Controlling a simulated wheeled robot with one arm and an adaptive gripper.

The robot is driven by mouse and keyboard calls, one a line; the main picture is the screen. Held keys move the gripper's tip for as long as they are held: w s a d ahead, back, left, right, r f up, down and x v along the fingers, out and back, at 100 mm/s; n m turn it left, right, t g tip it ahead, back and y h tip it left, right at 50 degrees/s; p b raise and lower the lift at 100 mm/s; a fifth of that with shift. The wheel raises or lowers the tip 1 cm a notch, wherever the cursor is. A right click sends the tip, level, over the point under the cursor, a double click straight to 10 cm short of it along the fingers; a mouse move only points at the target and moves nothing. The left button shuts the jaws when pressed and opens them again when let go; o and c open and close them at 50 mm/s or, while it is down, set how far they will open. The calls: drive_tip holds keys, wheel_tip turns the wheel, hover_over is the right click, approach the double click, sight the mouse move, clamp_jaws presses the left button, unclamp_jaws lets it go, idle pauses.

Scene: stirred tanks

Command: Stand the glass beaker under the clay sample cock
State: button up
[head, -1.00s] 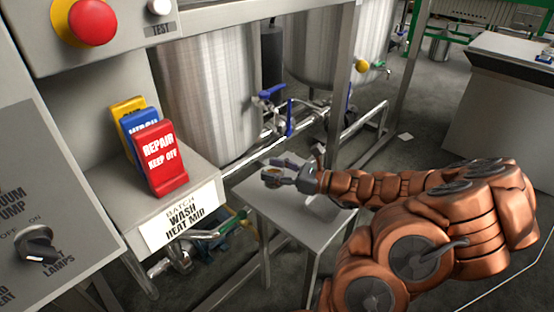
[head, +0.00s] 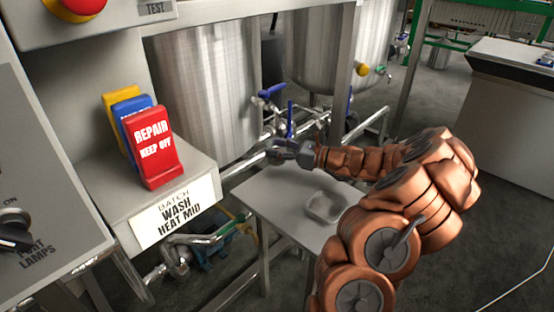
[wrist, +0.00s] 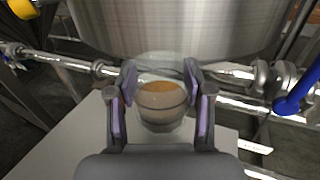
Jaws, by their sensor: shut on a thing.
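The glass beaker (wrist: 162,112) sits between the two fingers of my gripper (wrist: 160,92) in the wrist view. The fingers are shut on its sides, and a brownish-orange patch shows in or through the glass. In the head view my gripper (head: 288,150) is past the far edge of the small table, by the pipework; the beaker is hard to make out there. I cannot tell for certain which fitting is the clay sample cock.
A small grey table (head: 268,204) stands below my arm, with a clear glass dish (head: 325,207) on it. Steel tanks (head: 205,95) rise behind. Blue-handled valves (head: 270,91) and a yellow knob (head: 361,69) stick out nearby. A control cabinet with a red sign (head: 154,146) is at left.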

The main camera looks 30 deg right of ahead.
wheel_tip(320, 180, down, 4)
drive_tip(key=shift+r+b, duration=0.15)
drive_tip(key=shift+b, duration=0.95)
drive_tip(key=shift+r, duration=0.15)
drive_tip(key=o, duration=1.3)
drive_tip(key=shift+s+d+p, duration=0.25)
drive_tip(key=shift+s+p, duration=0.05)
drive_tip(key=p+v, duration=0.3)
drive_tip(key=v, duration=0.7)
drive_tip(key=shift+s+d+p, duration=0.15)
drive_tip(key=shift+s+p, duration=0.15)
drive_tip(key=shift+p, duration=0.1)
drive_tip(key=shift+s+d, duration=0.15)
drive_tip(key=shift+s, duration=0.15)
